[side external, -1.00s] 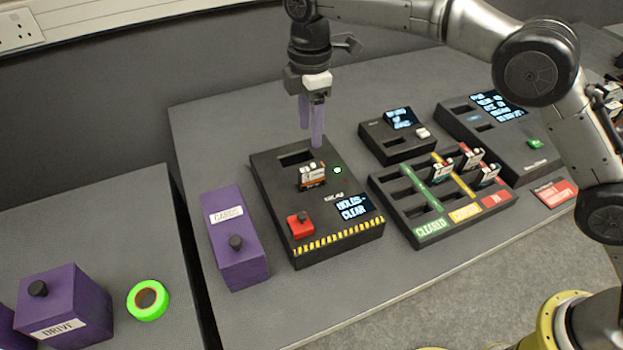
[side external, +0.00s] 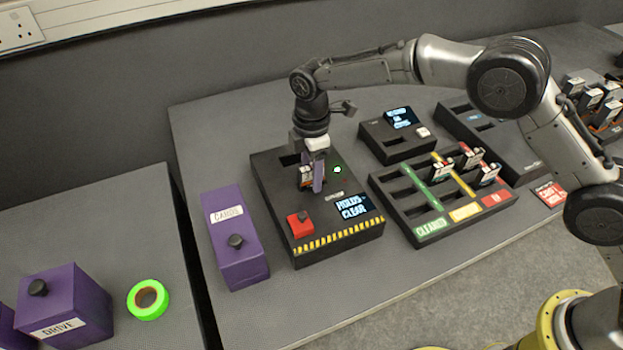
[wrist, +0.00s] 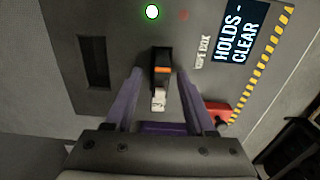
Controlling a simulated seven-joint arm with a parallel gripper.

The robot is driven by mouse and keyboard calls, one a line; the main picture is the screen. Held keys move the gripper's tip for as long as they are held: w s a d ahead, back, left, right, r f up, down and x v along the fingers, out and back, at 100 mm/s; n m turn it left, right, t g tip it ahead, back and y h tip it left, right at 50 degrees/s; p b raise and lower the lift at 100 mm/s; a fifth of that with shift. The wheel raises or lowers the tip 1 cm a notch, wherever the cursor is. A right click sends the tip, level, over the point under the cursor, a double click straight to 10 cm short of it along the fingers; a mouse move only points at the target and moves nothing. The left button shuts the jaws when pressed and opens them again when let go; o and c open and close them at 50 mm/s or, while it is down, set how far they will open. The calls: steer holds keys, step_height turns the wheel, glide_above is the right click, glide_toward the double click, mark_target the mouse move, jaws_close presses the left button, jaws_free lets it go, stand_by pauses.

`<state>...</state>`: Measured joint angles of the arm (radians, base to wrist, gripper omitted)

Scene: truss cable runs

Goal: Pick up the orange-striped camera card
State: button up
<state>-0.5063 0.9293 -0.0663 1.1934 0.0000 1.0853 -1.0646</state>
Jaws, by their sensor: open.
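The orange-striped camera card (side external: 304,177) stands upright in a slot of the black box with the "HOLDS - CLEAR" display (side external: 290,240). In the wrist view the card (wrist: 161,72) shows a dark body, an orange stripe and a white label end. My gripper (side external: 314,188) is down at the card, and its purple fingers hide part of it in the side view. In the wrist view my gripper (wrist: 158,88) is open, with one finger on each side of the card and gaps between. Whether a finger touches the card cannot be told.
The box also has an empty slot (wrist: 93,62), a lit green lamp (side external: 337,169) and a red button (side external: 300,224). A black rack (side external: 405,208) with several cards stands to the right. A purple "CARDS" box (side external: 236,265) stands close on the left.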

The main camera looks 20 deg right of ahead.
steer(key=shift+f, duration=0.4)
steer(key=shift+c, duration=0.3)
jaws_close()
steer(key=shift+r, duration=0.1)
